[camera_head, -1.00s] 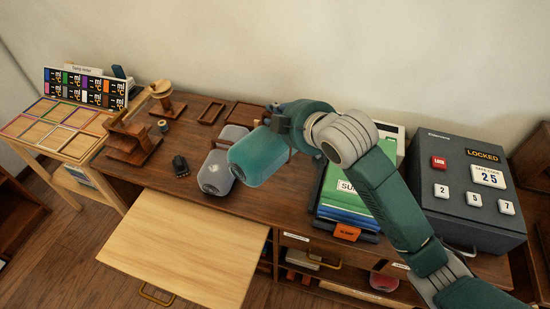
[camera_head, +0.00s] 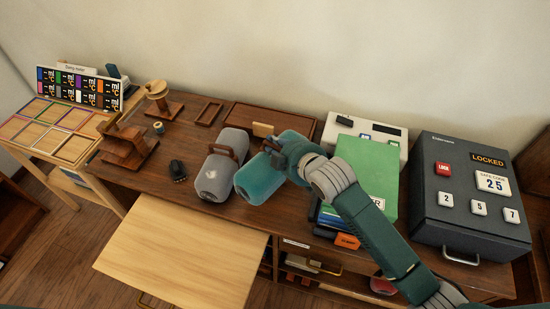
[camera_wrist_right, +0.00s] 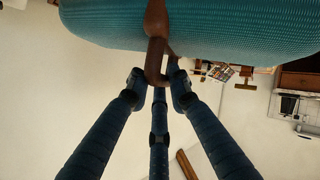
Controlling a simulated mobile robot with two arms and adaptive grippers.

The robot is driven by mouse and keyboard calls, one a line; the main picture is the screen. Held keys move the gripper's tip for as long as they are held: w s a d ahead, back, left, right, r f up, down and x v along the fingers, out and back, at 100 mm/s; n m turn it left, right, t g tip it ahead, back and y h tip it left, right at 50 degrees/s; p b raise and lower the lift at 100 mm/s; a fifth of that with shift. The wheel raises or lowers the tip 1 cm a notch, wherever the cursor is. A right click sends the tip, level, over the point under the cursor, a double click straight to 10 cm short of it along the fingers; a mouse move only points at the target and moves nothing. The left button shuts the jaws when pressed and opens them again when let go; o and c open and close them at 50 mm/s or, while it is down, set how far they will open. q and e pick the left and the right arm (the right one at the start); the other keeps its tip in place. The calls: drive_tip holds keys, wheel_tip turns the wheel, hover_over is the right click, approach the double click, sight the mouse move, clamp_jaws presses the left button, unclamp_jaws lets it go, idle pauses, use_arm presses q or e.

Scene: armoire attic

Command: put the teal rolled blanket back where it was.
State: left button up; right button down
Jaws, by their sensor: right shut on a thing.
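The teal rolled blanket (camera_head: 258,182) is over the brown desk (camera_head: 190,204), just right of a grey rolled blanket (camera_head: 214,176) and roughly parallel to it. I cannot tell whether it touches the desktop. My right gripper (camera_head: 273,150) reaches in from the right and is shut on its brown carrying strap. In the right wrist view, the teal blanket (camera_wrist_right: 200,22) fills the top, and the fingers (camera_wrist_right: 158,82) close on the strap loop (camera_wrist_right: 155,55). My left gripper is not in view.
Green and blue binders (camera_head: 365,170) lie under my right arm. A dark lockbox (camera_head: 470,195) stands at the right, a white device (camera_head: 362,132) behind. A wooden tray (camera_head: 262,118) lies behind the blankets. A dark mouse-like object (camera_head: 178,170) sits left of them. A pale board (camera_head: 180,250) juts out in front.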

drive_tip(key=shift+f, duration=3.05)
drive_tip(key=c, duration=1.6)
unclamp_jaws()
drive_tip(key=shift+f, duration=0.2)
drive_tip(key=shift+s+r, duration=0.15)
drive_tip(key=v, duration=1.1)
drive_tip(key=shift+s+d+r, duration=0.15)
drive_tip(key=shift+s+r, duration=0.1)
drive_tip(key=shift+s, duration=0.05)
